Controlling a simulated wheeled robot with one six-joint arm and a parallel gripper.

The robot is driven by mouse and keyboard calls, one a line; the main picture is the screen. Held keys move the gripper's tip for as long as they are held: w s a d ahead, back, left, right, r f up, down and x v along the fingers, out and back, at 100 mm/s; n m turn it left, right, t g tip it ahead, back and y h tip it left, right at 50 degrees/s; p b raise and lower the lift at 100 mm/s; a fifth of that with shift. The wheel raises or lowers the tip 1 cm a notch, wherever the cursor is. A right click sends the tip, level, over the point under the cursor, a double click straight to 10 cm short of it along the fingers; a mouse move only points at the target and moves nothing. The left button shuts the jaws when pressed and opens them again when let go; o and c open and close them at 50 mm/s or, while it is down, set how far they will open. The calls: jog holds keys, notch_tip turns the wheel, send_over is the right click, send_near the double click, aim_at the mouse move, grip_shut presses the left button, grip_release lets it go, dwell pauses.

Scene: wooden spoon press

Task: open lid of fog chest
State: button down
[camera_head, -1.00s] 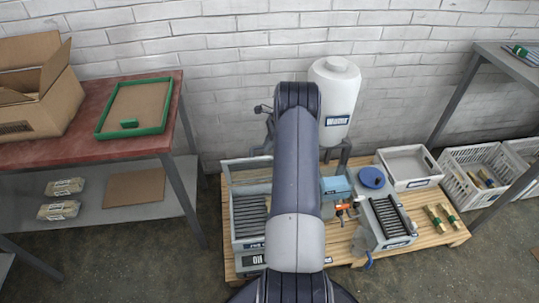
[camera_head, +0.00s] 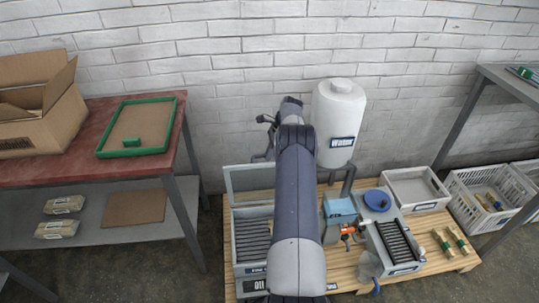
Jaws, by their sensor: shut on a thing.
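The fog chest (camera_head: 239,240) is the grey box with dark slats at the left end of the wooden pallet. Its lid (camera_head: 247,180) is a grey framed panel standing raised along the chest's back side. My arm comes up through the middle of the picture and hides the chest's right part. My gripper (camera_head: 263,157) shows only in part, left of the arm and at the lid's upper edge. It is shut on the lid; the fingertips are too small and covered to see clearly.
A white tank (camera_head: 339,125) stands behind the arm. To the right are a blue box (camera_head: 340,208), a grey unit with rollers (camera_head: 398,243), a white tray (camera_head: 415,190) and a crate (camera_head: 487,205). A red-topped table (camera_head: 90,172) stands left. The brick wall is close behind.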

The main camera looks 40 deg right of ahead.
jog(key=shift+s+f, duration=0.2)
jog(key=shift+f, duration=0.2)
jog(key=c, duration=1.7)
grip_release()
jog(key=shift+c, duration=0.2)
jog(key=o, duration=0.3)
jog(key=shift+w+r, duration=0.15)
jog(key=shift+r, duration=0.1)
jog(key=p+v, duration=0.2)
jog(key=v, duration=0.8)
jog(key=shift+d+r, duration=0.2)
jog(key=shift+r, duration=0.1)
